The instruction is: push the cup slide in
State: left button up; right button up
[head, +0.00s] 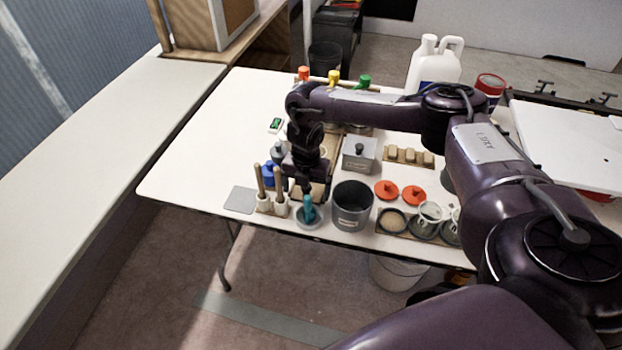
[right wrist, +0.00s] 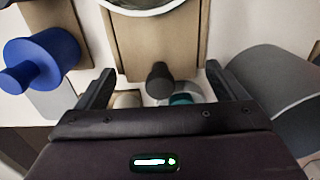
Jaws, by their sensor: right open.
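The cup slide appears to be the tan wooden board (right wrist: 150,45) with a dark knob (right wrist: 160,82) at its near end in the right wrist view. The rim of a round cup (right wrist: 145,5) sits on its far part, cut off by the top edge. My right gripper (right wrist: 160,72) is open, with one finger on each side of the knob; I cannot tell whether it touches. In the head view, my right gripper (head: 307,188) points down near the table's front edge and hides much of the tan board (head: 333,160). My left gripper is not in view.
A dark grey canister (head: 351,206) stands close to the right of the gripper. A teal-handled piece (head: 308,210) in a grey dish is in front, wooden-handled tools (head: 268,185) and a blue knobbed piece (right wrist: 40,65) to the left. The table's left part is clear.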

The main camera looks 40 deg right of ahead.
jog(key=shift+r+p, duration=3)
jog(key=shift+r, duration=0.45)
